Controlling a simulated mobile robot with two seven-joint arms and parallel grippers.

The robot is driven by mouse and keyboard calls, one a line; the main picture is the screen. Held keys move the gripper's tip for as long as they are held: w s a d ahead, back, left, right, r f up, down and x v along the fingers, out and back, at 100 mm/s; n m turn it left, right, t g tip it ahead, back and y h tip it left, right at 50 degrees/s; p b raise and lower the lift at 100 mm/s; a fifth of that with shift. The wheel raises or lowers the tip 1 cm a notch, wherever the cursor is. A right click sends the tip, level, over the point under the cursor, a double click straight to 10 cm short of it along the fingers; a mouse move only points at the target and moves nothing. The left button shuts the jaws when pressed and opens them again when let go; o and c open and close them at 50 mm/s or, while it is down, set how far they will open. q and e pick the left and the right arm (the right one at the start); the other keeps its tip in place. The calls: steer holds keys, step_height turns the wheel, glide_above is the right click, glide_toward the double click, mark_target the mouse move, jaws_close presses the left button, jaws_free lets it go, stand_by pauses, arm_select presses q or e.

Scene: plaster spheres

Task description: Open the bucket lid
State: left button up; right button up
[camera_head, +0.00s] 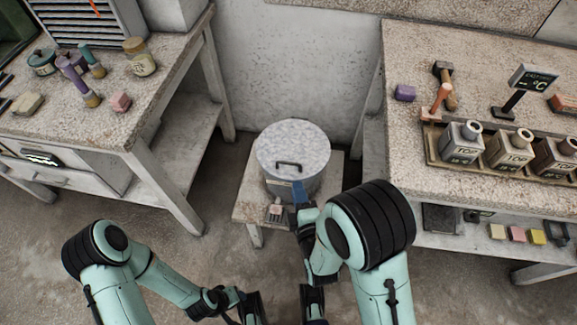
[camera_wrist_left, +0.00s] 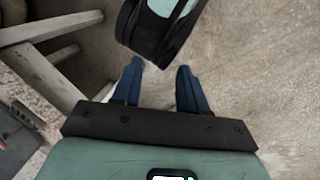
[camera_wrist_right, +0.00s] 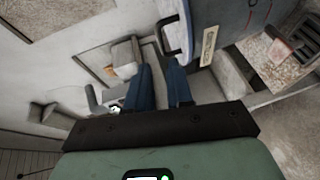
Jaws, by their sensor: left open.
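A grey bucket (camera_head: 310,188) stands upright on a low table, with its speckled round lid (camera_head: 300,140) on top. The lid has a dark arched handle (camera_head: 288,165). My right gripper (camera_head: 300,190) is at the bucket's front, below the handle in the head view, with its blue fingers apart. In the right wrist view, the handle (camera_wrist_right: 168,36) shows just beyond the fingertips (camera_wrist_right: 160,70), with nothing visibly held; contact cannot be told. My left gripper (camera_wrist_left: 160,66) is open and empty, low and away from the bucket, with another part of my body in front of it.
The low table (camera_head: 243,207) also bears a small brush-like object (camera_head: 275,210) beside the bucket. A left workbench (camera_head: 150,105) holds jars and tools. A right workbench (camera_head: 425,60) holds a hammer (camera_head: 446,85) and a rack of bottles (camera_head: 500,150). A wall rises behind the bucket.

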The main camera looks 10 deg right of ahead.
mark_target(289, 163)
steer(key=w+b, duration=0.1)
steer(key=w, duration=0.2)
steer(key=w+f+b, duration=0.1)
steer(key=w, duration=0.3)
steer(key=w+a+f+b, duration=0.1)
steer(key=w, duration=0.3)
steer(key=shift+w+f, duration=0.1)
steer(key=shift+w, duration=0.1)
arm_select(q)
steer(key=w+a+f+t+y, duration=0.1)
steer(key=w+a+f, duration=0.2)
steer(key=w, duration=0.3)
steer(key=shift+f+t, duration=0.4)
steer(key=shift+f, duration=0.3)
arm_select(e)
jaws_close()
